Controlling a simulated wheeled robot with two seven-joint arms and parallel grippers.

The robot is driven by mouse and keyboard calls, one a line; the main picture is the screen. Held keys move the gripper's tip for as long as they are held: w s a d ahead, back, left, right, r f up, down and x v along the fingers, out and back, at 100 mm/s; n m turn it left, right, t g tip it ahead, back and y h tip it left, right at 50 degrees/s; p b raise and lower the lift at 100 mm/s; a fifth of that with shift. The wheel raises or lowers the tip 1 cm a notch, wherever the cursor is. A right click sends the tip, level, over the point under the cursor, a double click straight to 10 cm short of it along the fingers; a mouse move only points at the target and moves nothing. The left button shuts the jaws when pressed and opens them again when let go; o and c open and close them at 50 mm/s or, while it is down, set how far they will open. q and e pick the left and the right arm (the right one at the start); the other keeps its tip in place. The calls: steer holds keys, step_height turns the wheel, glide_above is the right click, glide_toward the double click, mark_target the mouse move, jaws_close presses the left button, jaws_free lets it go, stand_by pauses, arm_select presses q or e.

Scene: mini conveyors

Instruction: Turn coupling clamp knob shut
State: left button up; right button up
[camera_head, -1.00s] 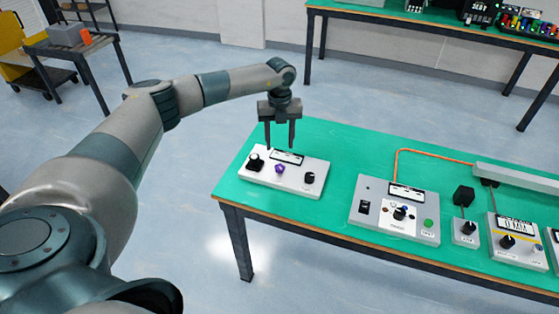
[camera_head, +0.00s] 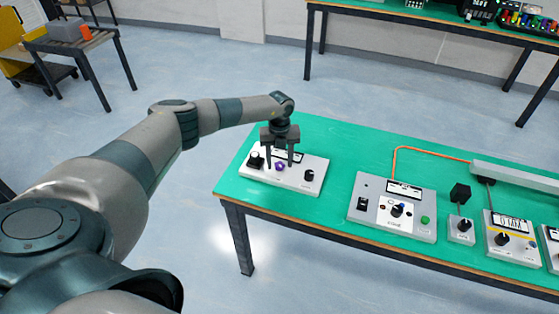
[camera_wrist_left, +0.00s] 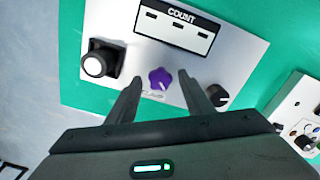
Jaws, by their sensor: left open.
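A white panel (camera_head: 305,188) lies at the left end of the green table, with a purple lobed knob (camera_head: 280,167) near its middle. In the left wrist view the purple knob (camera_wrist_left: 159,78) shows between my fingertips, near a small label too blurred to read. I take it to be the clamp knob. My left gripper (camera_head: 280,164) points down over the panel, open and empty, one finger on each side of the knob. Whether the fingers touch it, I cannot tell. My right gripper is not in view.
On the same panel are a black knob with a white face (camera_wrist_left: 95,66), another black knob (camera_wrist_left: 217,96) and a COUNT display (camera_wrist_left: 178,24). Another control box (camera_head: 393,207) stands to the right, with more devices beyond. The green tabletop (camera_head: 340,150) behind the panel is clear.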

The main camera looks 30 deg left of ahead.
arm_select(q)
steer(key=c, duration=1.1)
